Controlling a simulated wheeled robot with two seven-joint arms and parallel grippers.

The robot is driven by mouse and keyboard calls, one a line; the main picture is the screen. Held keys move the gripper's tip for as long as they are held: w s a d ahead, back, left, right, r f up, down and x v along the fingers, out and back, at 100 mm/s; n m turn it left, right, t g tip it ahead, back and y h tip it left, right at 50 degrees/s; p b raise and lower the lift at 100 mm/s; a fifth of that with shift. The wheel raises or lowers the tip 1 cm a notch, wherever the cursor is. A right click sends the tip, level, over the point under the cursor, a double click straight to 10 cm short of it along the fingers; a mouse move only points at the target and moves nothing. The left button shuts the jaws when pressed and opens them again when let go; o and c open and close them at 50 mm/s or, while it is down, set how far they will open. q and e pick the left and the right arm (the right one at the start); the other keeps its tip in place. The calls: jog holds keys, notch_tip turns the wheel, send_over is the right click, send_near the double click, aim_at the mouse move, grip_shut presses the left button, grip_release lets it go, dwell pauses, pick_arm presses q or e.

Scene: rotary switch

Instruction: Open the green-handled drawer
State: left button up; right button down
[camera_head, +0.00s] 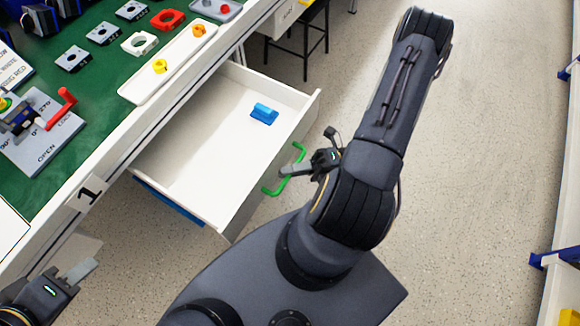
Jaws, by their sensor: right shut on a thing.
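The white drawer (190,160) is pulled out from under the green-topped bench. Its green handle (271,190) is on the outer front face. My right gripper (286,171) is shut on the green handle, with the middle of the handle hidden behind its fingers. A blue block (263,113) lies inside the drawer near its far front corner. My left gripper (80,272) is at the lower left, below the bench edge and apart from the drawer. Its fingers overlap in this view, so I cannot tell whether it is open.
The bench (100,63) holds a switch plate with a red lever (62,105), a white tray (135,88) with yellow and orange parts, and several square plates. A dark stool (305,45) stands behind the drawer. Speckled floor (480,150) is clear at right, beside a shelf.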

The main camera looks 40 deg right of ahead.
jog(key=c, duration=1.5)
grip_release()
jog(key=shift+d, duration=0.1)
jog(key=v, duration=0.7)
jog(key=shift+s+d, duration=0.2)
jog(key=shift+d, duration=0.1)
